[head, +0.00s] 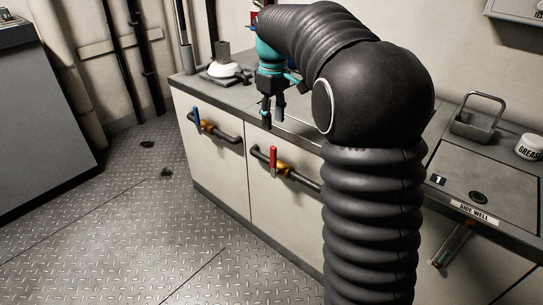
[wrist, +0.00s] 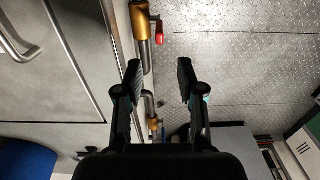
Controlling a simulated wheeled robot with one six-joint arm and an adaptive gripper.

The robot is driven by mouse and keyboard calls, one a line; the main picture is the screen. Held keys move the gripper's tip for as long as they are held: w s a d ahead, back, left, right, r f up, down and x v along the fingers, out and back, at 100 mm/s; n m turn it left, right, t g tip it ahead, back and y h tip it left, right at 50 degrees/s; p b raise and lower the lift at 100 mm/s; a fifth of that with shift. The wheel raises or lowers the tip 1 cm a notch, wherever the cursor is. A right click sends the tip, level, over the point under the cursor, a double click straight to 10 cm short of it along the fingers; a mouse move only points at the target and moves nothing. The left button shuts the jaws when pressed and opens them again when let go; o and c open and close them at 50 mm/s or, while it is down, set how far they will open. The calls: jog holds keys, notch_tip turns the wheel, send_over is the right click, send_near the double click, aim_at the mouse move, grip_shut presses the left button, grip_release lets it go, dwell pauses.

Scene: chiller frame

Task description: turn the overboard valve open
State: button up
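Two pipe valves with brass bodies sit on the front of the white cabinet. One has a red lever (head: 273,160), which hangs roughly upright in front of its pipe; it also shows at the top of the wrist view (wrist: 160,32) beside its brass body (wrist: 140,22). The other has a blue lever (head: 196,120), farther left, small in the wrist view (wrist: 163,131). I see no readable label naming either one. My gripper (head: 272,117) points down near the counter edge, above the red-lever valve and apart from it. In the wrist view my gripper (wrist: 158,74) is open and empty.
The grey countertop (head: 300,128) carries a white domed item (head: 222,70), a wire-handled tray (head: 478,118) and a grease tub (head: 529,146). A side well hatch (head: 484,183) lies at right. The diamond-plate floor (head: 150,220) before the cabinet is mostly clear.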

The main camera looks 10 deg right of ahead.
aim_at(273, 166)
notch_tip(273, 166, down, 13)
jog(key=shift+s+f+b, duration=0.1)
jog(key=shift+b, duration=0.65)
